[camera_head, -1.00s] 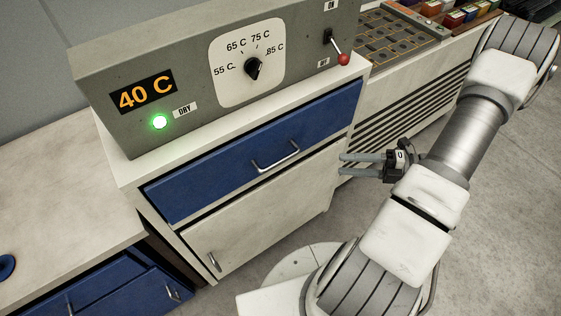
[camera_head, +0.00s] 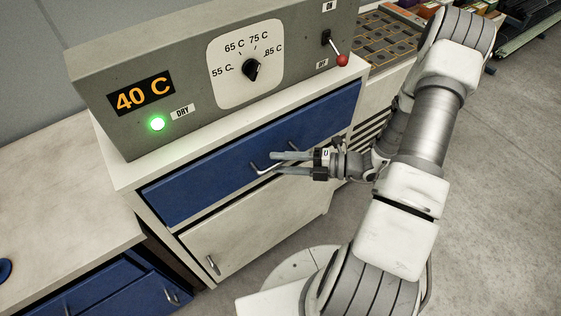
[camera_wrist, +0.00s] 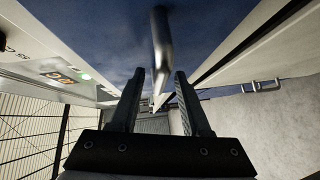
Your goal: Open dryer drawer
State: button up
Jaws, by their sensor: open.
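The dryer drawer (camera_head: 210,182) is the long blue front under the grey control panel, and it looks shut. Its metal bar handle (camera_head: 261,169) is partly hidden behind my gripper (camera_head: 273,163). My gripper is open at the handle, its two fingers pointing left across it in the head view. In the wrist view, the handle (camera_wrist: 160,45) stands out from the blue drawer front (camera_wrist: 100,25), beyond and roughly between the two fingertips (camera_wrist: 160,73). I cannot tell whether the fingers touch the handle.
The control panel (camera_head: 190,100) has a 40 C display, a green light, a dial and a red-tipped switch (camera_head: 342,59). A white cupboard door (camera_head: 225,235) with its own handle is below the drawer. A counter (camera_head: 60,200) stands left. Open floor (camera_head: 480,200) lies right.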

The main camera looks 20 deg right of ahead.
jog(key=shift+w+a, duration=0.1)
jog(key=shift+a, duration=0.2)
grip_shut()
dwell(1.3)
